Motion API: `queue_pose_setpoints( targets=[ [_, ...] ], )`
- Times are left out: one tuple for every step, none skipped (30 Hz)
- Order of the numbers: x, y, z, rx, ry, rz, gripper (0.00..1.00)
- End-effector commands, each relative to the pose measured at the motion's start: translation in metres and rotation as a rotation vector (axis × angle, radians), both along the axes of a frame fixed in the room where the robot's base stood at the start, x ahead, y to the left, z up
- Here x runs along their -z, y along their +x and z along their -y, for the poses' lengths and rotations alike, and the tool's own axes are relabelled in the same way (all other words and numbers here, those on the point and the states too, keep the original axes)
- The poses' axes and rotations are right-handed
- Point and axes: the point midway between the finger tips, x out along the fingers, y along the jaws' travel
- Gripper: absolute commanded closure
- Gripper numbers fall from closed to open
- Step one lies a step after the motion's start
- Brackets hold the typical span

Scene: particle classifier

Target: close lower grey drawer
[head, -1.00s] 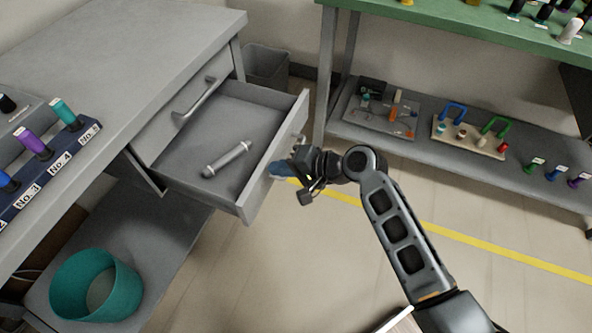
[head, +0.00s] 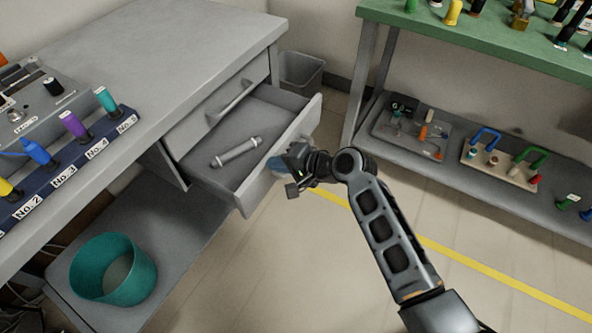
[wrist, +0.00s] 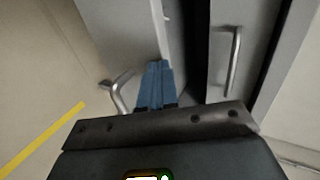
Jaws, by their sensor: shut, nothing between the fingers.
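The lower grey drawer (head: 238,190) is pulled out from under the grey workbench, with a grey cylinder (head: 236,152) lying inside. My gripper (head: 276,163) is at the outer face of the drawer front, its blue fingers shut and empty. In the wrist view the blue fingers (wrist: 156,84) point at the drawer front, just right of its metal handle (wrist: 119,92). Whether the fingertips touch the front cannot be told. The upper drawer, with its handle (head: 232,101), is shut above.
A teal bin (head: 114,284) stands on the bench's lower shelf. A grey waste bin (head: 301,72) is behind the drawer. A green-topped table (head: 480,30) with a lower shelf of parts stands at right. The floor in front is clear.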

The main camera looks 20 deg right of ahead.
Motion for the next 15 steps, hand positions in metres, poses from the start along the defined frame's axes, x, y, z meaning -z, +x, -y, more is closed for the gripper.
queue_pose_setpoints(
  targets=[
    [0.000,0.012,-0.009,-0.003,-0.001,0.002,1.00],
    [0.000,0.018,-0.014,-0.003,-0.001,0.002,1.00],
    [0.000,0.027,-0.020,-0.002,-0.001,0.003,1.00],
    [0.001,0.033,-0.024,-0.003,0.000,0.001,1.00],
    [0.001,0.040,-0.029,-0.004,-0.001,0.002,1.00],
    [0.001,0.048,-0.035,-0.003,-0.002,0.003,1.00],
    [0.001,0.054,-0.039,-0.002,0.000,0.002,1.00],
    [0.001,0.059,-0.043,-0.002,0.000,0.002,1.00],
    [0.002,0.067,-0.049,-0.002,-0.001,0.002,1.00],
    [0.002,0.072,-0.052,-0.001,-0.002,0.002,1.00],
    [0.002,0.077,-0.056,-0.001,-0.001,0.002,1.00],
    [0.002,0.084,-0.061,-0.002,0.000,0.002,1.00],
    [0.002,0.088,-0.064,-0.002,0.000,0.002,1.00],
    [0.002,0.092,-0.067,-0.001,0.000,0.001,1.00],
    [0.002,0.097,-0.071,0.000,0.000,0.001,1.00]
  ],
)
